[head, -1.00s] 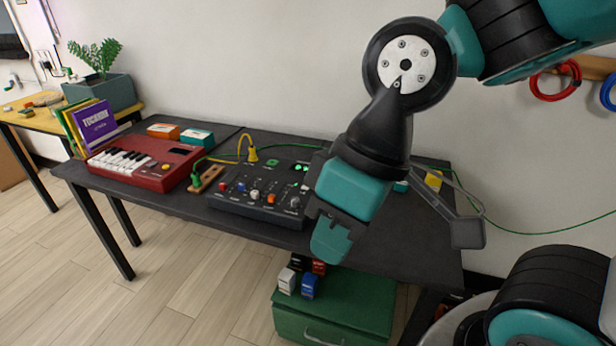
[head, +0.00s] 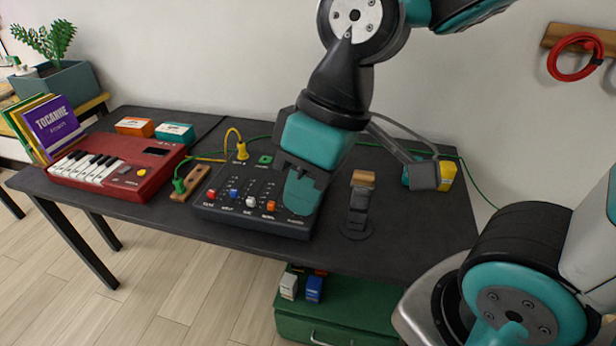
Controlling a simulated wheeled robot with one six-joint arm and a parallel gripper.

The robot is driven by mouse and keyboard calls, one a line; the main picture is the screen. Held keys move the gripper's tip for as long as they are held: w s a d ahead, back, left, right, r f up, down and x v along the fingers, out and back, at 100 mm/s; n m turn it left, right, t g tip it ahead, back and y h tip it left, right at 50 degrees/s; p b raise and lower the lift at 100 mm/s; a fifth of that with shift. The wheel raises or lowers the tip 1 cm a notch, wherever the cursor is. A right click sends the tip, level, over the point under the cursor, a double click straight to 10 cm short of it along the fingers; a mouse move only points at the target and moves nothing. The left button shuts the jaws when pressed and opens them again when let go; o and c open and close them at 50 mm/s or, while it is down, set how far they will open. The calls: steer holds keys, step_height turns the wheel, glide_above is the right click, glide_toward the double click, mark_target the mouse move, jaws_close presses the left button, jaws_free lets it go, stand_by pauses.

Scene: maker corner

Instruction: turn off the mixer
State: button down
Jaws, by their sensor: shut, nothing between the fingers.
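The mixer (head: 222,206) is a dark box on the black table, with a row of coloured knobs or sliders along its front and a green button (head: 265,160) at its back edge. A yellow plug stands at its back. My gripper (head: 300,200) is shut and empty, pointing down over the mixer's right side. It hides the mixer's right part, including the area where green lights showed before. I cannot tell whether the fingertips touch the mixer.
A red keyboard (head: 118,165) stands left of the mixer, with a small wooden block (head: 188,184) between them. A dark stand with a wooden top (head: 360,200) is close on the right. Bare table (head: 420,225) lies further right; a green drawer unit (head: 345,312) is below.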

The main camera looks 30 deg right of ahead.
steer(key=w+d+f+h+b, duration=0.1)
steer(key=w+d+f, duration=0.3)
steer(key=w, duration=0.5)
steer(key=w+d+f+n+h+b, duration=0.1)
steer(key=w+d+f, duration=0.4)
steer(key=w, duration=0.5)
steer(key=w+d+f+h+b, duration=0.2)
steer(key=w+d+f+b, duration=0.2)
steer(key=w+d, duration=0.4)
steer(key=shift+w+f+n+t+h, duration=0.2)
steer(key=shift+w+n+t+h, duration=0.2)
steer(key=shift+w, duration=0.25)
steer(key=f, duration=0.9)
steer(key=w+d+f, duration=0.1)
steer(key=f, duration=0.4)
steer(key=shift+w+b, duration=0.1)
steer(key=shift+b, duration=0.2)
